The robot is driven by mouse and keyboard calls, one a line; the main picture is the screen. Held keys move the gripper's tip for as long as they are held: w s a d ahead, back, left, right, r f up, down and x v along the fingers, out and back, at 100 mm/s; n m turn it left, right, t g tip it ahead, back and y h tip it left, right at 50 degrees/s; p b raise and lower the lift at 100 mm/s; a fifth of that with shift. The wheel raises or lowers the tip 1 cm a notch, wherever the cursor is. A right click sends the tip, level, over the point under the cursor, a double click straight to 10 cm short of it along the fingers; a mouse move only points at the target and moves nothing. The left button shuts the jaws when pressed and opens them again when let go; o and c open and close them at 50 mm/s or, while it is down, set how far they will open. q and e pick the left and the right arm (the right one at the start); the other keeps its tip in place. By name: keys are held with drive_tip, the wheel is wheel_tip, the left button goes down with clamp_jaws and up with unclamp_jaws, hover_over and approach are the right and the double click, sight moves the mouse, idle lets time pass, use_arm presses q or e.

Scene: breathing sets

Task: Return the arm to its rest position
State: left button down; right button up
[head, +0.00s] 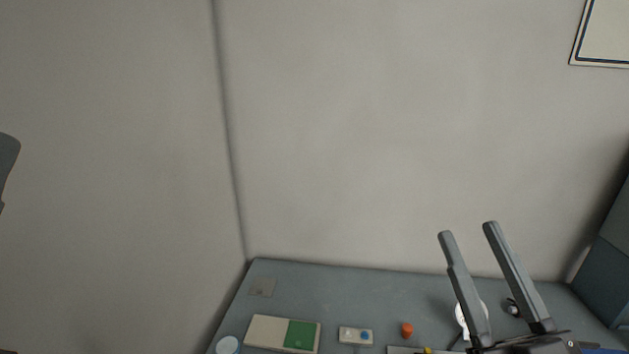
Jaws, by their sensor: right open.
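My right gripper (467,230) is at the lower right, with its two long grey fingers pointing up. The fingers stand apart with nothing between their tips, and the wall shows behind them. The gripper's base is near the bottom edge, in front of the table's right part. My left gripper cannot be made out.
A dark grey shape (8,165) at the left edge is unclear.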

drive_tip(key=s+r+m+t+h, duration=0.2)
drive_tip(key=s+r+m+t, duration=0.1)
drive_tip(key=s+r, duration=0.8)
wheel_tip(320, 180, up, 26)
drive_tip(key=w+p, duration=0.2)
drive_tip(key=p, duration=2.3)
drive_tip(key=shift+w+d+r+y, duration=0.15)
drive_tip(key=shift+w+y, duration=0.15)
drive_tip(key=shift+w, duration=0.1)
wheel_tip(320, 180, down, 35)
drive_tip(key=b, duration=3.4)
drive_tip(key=shift+r+b, duration=0.15)
drive_tip(key=shift+b, duration=0.15)
